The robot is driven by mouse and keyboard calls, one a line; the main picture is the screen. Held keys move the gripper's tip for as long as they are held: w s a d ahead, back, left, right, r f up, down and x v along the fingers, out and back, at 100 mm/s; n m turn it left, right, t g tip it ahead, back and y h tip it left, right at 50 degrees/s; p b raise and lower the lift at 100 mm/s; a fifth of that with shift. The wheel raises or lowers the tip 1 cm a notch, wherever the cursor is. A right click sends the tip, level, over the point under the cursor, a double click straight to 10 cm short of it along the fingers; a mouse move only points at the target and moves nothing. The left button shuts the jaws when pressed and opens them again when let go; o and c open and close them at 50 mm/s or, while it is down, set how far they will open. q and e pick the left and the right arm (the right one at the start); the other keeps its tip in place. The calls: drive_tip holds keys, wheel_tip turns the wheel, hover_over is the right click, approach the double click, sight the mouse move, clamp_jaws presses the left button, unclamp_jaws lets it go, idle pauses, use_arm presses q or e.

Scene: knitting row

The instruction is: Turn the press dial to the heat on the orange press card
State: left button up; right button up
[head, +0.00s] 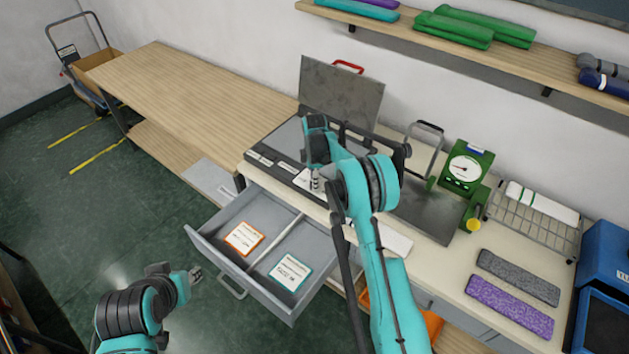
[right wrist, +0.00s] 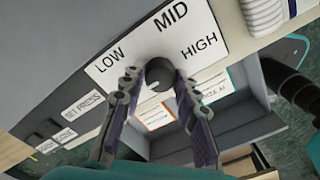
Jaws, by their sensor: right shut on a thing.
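The press (head: 284,140) has a dark lid raised at the back and labels along its front. In the right wrist view its dark round dial (right wrist: 158,78) sits below a white plate (right wrist: 122,62) marked LOW, MID and HIGH. My right gripper (right wrist: 157,86) is shut on the dial, a finger on each side. I cannot read the dial's pointer. In the head view the right arm hides the dial. The orange press card (head: 243,238) lies in the open drawer's left compartment; its print is too small to read. My left gripper (head: 196,274) is left of the drawer, its jaws unclear.
The open drawer (head: 205,243) juts out below the press, with a teal-edged card (head: 290,272) in its right compartment. A green gauge device (head: 466,168), a wire rack (head: 535,235) and grey and purple pieces stand right. The wooden table (head: 190,85) is clear.

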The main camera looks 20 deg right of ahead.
drive_tip(key=shift+m, duration=0.3)
drive_tip(key=shift+f+m+b, duration=0.1)
drive_tip(key=shift+m+b, duration=0.55)
drive_tip(key=shift+m, duration=0.35)
drive_tip(key=m+b, duration=0.1)
drive_tip(key=m, duration=0.1)
drive_tip(key=shift+m, duration=0.4)
drive_tip(key=m+b, duration=0.1)
drive_tip(key=m, duration=0.5)
drive_tip(key=o, duration=1.2)
drive_tip(key=shift+c, duration=0.2)
